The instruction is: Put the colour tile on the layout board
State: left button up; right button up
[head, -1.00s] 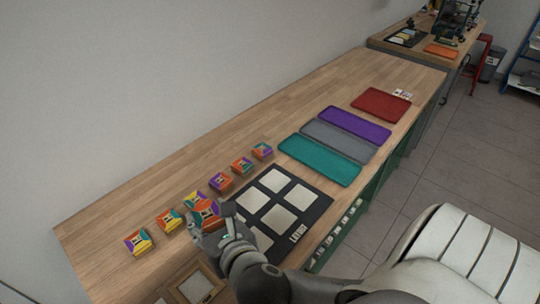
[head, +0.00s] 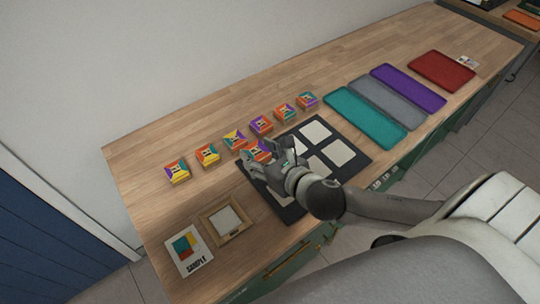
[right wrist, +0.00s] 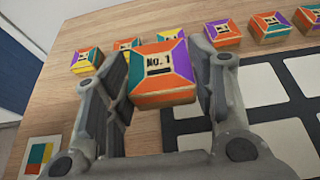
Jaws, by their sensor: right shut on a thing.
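My right gripper (head: 270,158) is shut on a colour tile (head: 256,150), held between its two fingers. The layout board (head: 338,152) is dark with pale square cells. The gripper and tile are at the board's back-left part; the head view does not settle the tile's height above it. My forearm hides some cells. In the right wrist view the board (right wrist: 180,127) lies right of and below the tile. My left gripper is not in view.
Several similar tiles stand in a row (head: 235,140) along the wall side. A sample card (head: 188,252) and a wooden frame (head: 227,221) lie at left. Teal (head: 366,117), grey (head: 389,103), purple (head: 408,88) and red (head: 441,71) trays lie at right.

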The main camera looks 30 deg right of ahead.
aim_at(265, 155)
jog(key=d+f, duration=0.1)
jog(key=w+f, duration=0.1)
jog(key=f, duration=0.1)
jog(key=w+d+f, duration=0.1)
jog(key=shift+w+d+f, duration=0.2)
jog(key=shift+w+d, duration=0.05)
jog(key=shift+d, duration=0.05)
jog(key=shift+w+d+f, duration=0.5)
jog(key=shift+f, duration=1.8)
jog(key=o, duration=1)
jog(key=shift+f, duration=0.1)
jog(key=shift+o, duration=0.2)
jog(key=b+v, duration=0.1)
jog(key=v, duration=1)
jog(key=shift+f, duration=0.1)
jog(key=shift+s+r, duration=0.35)
jog(key=shift+s, duration=0.2)
